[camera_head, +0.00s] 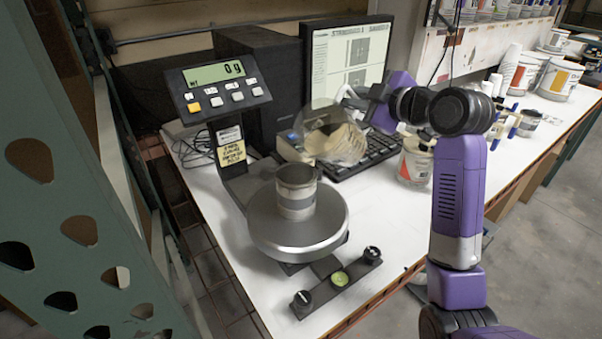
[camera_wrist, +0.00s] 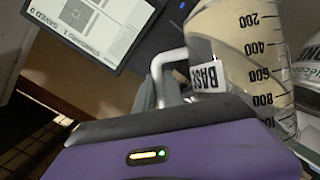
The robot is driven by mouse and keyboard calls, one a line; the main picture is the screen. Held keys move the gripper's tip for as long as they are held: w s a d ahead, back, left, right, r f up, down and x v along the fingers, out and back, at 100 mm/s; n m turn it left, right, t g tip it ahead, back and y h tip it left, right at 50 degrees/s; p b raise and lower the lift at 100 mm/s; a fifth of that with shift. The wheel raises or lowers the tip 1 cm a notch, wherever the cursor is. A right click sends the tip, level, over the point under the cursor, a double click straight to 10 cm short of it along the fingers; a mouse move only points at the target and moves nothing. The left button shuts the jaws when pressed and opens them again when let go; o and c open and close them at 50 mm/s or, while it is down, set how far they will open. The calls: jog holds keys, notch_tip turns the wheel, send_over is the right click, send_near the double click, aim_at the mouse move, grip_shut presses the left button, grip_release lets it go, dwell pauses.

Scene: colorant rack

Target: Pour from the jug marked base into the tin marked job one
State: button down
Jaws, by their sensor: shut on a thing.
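The clear jug (camera_head: 335,135), holding beige contents, is tilted in the air above and to the right of the tin. The wrist view shows the jug (camera_wrist: 236,45) with volume marks and a white tag reading BASE by its handle. My gripper (camera_head: 358,94) is shut on the handle; in the wrist view its jaws (camera_wrist: 170,88) meet the grey handle. A grey open tin (camera_head: 296,198) with a pale band stands upright on the scale's round pan (camera_head: 270,232). No writing on it is legible. No stream shows between jug and tin.
The scale display (camera_head: 219,84) reads 0 g. A monitor (camera_head: 348,62) and black keyboard (camera_head: 370,155) stand behind. A labelled tub (camera_head: 415,163) stands right of the keyboard, and several tubs line the back right. A bar with knobs (camera_head: 338,279) lies before the pan.

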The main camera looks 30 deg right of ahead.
jog(key=shift+s+a+r+n+b, duration=0.1)
jog(key=shift+a+r+n+b, duration=0.3)
jog(key=shift+b, duration=0.25)
dwell(7.3)
